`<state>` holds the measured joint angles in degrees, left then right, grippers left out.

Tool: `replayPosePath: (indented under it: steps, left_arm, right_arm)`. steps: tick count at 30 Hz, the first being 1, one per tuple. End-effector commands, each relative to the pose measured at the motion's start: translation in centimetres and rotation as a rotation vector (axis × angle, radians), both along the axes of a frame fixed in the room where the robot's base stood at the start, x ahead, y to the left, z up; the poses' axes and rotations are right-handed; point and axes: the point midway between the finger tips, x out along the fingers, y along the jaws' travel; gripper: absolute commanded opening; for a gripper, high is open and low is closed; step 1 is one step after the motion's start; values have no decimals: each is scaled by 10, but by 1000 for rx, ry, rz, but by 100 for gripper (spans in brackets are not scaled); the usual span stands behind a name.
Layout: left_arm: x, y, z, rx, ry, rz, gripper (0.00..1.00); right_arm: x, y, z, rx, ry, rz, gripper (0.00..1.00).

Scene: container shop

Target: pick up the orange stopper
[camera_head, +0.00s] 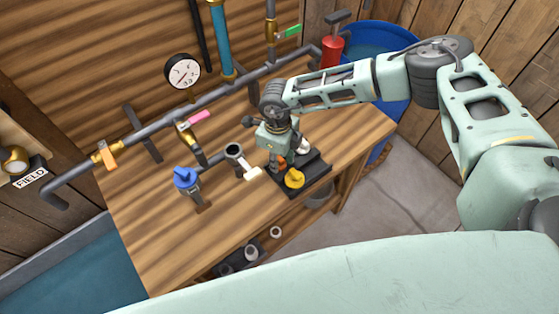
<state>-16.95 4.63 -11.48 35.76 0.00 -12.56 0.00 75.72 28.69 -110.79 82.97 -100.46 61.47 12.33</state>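A small orange piece, which looks like the orange stopper (281,161), shows in the head view on a black tray (318,170) at the right part of the wooden bench. It is partly hidden by my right gripper (276,158), which points down right over it. The fingers are small and dark here, so I cannot tell whether they are open or touch the stopper. A yellow stopper (294,178) sits at the tray's front, and a whitish one (304,146) behind it. My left gripper is not in view.
Left of the tray are a pipe stub with a pale handle (250,173) and a blue valve (186,180). A grey pipe (220,93) with valves and a gauge (182,71) runs behind. A red pump-like object (332,51) stands at the back right. The bench's front left is clear.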

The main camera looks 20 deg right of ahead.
Motion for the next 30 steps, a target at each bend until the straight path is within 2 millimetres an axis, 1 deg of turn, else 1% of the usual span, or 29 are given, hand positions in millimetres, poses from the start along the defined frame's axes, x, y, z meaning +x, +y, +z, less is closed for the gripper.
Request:
replayPosePath:
  steps: [1, 5, 6, 13, 17, 20, 23, 24, 30]
  left_arm:
    - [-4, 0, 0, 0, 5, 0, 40]
    - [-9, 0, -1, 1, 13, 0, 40]
    - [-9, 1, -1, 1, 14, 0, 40]
    - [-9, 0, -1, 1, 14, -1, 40]
    - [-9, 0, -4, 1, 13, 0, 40]
    - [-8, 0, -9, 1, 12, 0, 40]
    - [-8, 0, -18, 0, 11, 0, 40]
    - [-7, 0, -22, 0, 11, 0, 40]
    - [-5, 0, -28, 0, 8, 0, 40]
  right_arm:
    - [0, 0, 0, 0, 0, 0, 13]
    - [0, 0, 0, 0, 0, 0, 2]
    - [0, 0, 0, 0, 0, 0, 0]
    - [0, 0, 1, 0, 0, 0, 0]
    - [0, 1, 6, 2, -1, 0, 0]
    - [1, 0, 15, 1, -1, 0, 0]
    - [1, 1, 30, 4, -3, 0, 0]
    - [1, 0, 38, 2, -5, 1, 0]
    - [-26, -17, 56, 1, 0, 0, 0]
